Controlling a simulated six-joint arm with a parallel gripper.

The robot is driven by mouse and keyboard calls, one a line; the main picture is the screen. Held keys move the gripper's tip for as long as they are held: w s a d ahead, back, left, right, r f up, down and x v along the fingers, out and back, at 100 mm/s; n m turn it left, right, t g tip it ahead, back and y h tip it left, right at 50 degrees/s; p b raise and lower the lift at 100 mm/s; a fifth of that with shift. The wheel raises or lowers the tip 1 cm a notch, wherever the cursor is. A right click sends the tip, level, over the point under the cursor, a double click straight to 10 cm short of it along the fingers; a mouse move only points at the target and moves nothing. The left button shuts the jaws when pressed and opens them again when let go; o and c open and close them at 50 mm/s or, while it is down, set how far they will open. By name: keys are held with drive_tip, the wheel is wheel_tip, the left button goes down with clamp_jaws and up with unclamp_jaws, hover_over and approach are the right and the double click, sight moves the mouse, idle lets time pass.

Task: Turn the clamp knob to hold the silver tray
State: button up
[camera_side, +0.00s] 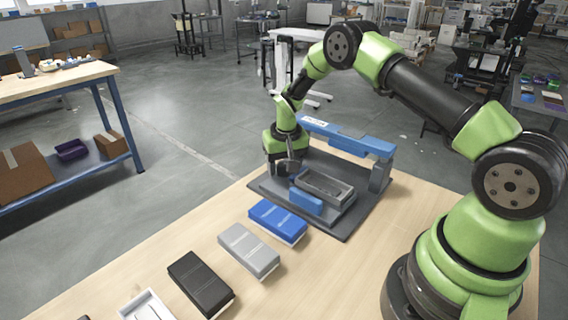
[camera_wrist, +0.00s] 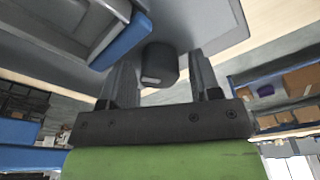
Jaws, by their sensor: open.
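The clamp knob (camera_wrist: 159,64) is a dark, short cylinder with a pale mark on its side. In the wrist view it sits between the two fingers of my gripper (camera_wrist: 162,62), which is open, with a gap visible on each side. In the side view my gripper (camera_side: 283,167) points down at the left end of the fixture, and the knob is hard to make out there. A silver-grey, open-topped tray (camera_side: 338,190) sits in the fixture, with a blue block (camera_side: 306,201) along its front-left side; the block also shows in the wrist view (camera_wrist: 122,42).
A blue bridge bar (camera_side: 345,137) spans the back of the dark base plate (camera_side: 348,227). Blue (camera_side: 278,219), grey (camera_side: 248,250) and black (camera_side: 201,284) cases and a white tray (camera_side: 146,308) line the wooden table's front left. The table right of the plate is clear.

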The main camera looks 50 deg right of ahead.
drive_tip(key=shift+r, duration=3.5)
drive_tip(key=n, duration=0.4)
drive_tip(key=shift+s+d+r+y, duration=0.1)
drive_tip(key=shift+s+r+y, duration=0.25)
drive_tip(key=shift+r+y, duration=0.05)
drive_tip(key=n, duration=0.4)
drive_tip(key=shift+s+d+r+n+y, duration=0.1)
drive_tip(key=shift+s+r+n+y, duration=0.2)
drive_tip(key=shift+r+n, duration=0.1)
drive_tip(key=shift+f, duration=0.25)
drive_tip(key=shift+w+a+f, duration=0.1)
drive_tip(key=shift+w+f, duration=0.1)
drive_tip(key=shift+f, duration=1.15)
drive_tip(key=shift+w+a+f, duration=0.1)
drive_tip(key=shift+w+f, duration=0.15)
drive_tip(key=shift+f, duration=1.1)
drive_tip(key=shift+w+f, duration=0.2)
drive_tip(key=shift+f, duration=1.15)
drive_tip(key=c, duration=0.6)
